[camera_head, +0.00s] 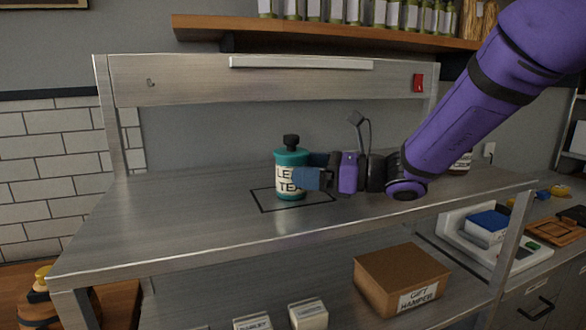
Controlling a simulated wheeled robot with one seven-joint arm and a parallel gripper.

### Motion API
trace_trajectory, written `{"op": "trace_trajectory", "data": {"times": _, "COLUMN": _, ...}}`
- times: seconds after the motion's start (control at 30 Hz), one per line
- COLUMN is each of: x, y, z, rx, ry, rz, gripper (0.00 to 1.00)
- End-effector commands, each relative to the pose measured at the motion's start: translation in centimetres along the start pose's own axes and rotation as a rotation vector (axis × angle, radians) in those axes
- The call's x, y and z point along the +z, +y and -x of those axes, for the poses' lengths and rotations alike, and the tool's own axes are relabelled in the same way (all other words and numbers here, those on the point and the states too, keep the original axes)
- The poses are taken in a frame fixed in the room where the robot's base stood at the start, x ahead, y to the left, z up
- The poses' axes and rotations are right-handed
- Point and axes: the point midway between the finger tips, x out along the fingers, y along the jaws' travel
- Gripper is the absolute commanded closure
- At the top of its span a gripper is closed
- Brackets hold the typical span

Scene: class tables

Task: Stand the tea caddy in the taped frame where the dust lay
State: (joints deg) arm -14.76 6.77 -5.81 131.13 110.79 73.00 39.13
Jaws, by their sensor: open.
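The tea caddy (290,160) is a teal cylinder with a black knobbed lid and a white label reading "LEAF TEA". It stands upright on the metal worktop, inside or over the black taped frame (265,210); its base seems to lie within the outline. My gripper (312,176) reaches in from the right at the caddy's side. Its blue fingers are open and overlap the caddy's right side in the picture. Whether a finger touches the caddy cannot be told. The far part of the frame is hidden behind the caddy and fingers.
The worktop's left side (150,220) is clear. A labelled jar (462,163) stands behind my arm. The shelf (330,38) above holds several jars. Below are a brown gift hamper box (400,272) and small labelled boxes (308,315). A white device with a blue top (488,226) stands right.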

Motion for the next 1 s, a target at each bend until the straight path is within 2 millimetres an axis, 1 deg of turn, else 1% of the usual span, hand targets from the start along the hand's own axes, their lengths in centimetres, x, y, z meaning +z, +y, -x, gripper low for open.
{"op": "trace_trajectory", "data": {"times": 0.03, "x": 0.1, "y": -0.1, "z": 1.2, "rx": -0.006, "ry": 0.000, "rz": 0.001, "gripper": 0.10}}
{"op": "trace_trajectory", "data": {"times": 0.2, "x": 0.1, "y": -0.1, "z": 4.5, "rx": -0.005, "ry": 0.000, "rz": 0.000, "gripper": 0.10}}
{"op": "trace_trajectory", "data": {"times": 0.3, "x": 0.0, "y": 0.0, "z": 6.1, "rx": -0.004, "ry": -0.001, "rz": -0.001, "gripper": 0.10}}
{"op": "trace_trajectory", "data": {"times": 0.4, "x": 0.0, "y": -0.1, "z": 7.2, "rx": -0.004, "ry": 0.000, "rz": 0.000, "gripper": 0.10}}
{"op": "trace_trajectory", "data": {"times": 0.6, "x": 0.0, "y": 0.0, "z": 8.2, "rx": -0.002, "ry": 0.000, "rz": 0.000, "gripper": 0.10}}
{"op": "trace_trajectory", "data": {"times": 0.73, "x": 0.0, "y": 0.0, "z": 8.3, "rx": 0.000, "ry": 0.001, "rz": 0.001, "gripper": 0.10}}
{"op": "trace_trajectory", "data": {"times": 0.8, "x": 0.1, "y": 0.4, "z": 8.3, "rx": 0.009, "ry": 0.010, "rz": 0.015, "gripper": 0.10}}
{"op": "trace_trajectory", "data": {"times": 0.87, "x": 0.2, "y": 1.0, "z": 8.4, "rx": 0.026, "ry": 0.030, "rz": 0.044, "gripper": 0.10}}
{"op": "trace_trajectory", "data": {"times": 0.93, "x": 0.4, "y": 2.4, "z": 8.8, "rx": 0.063, "ry": 0.073, "rz": 0.103, "gripper": 0.10}}
{"op": "trace_trajectory", "data": {"times": 0.97, "x": 0.4, "y": 3.2, "z": 9.0, "rx": 0.086, "ry": 0.098, "rz": 0.140, "gripper": 0.10}}
{"op": "trace_trajectory", "data": {"times": 1.0, "x": 0.5, "y": 4.4, "z": 9.4, "rx": 0.122, "ry": 0.139, "rz": 0.199, "gripper": 0.10}}
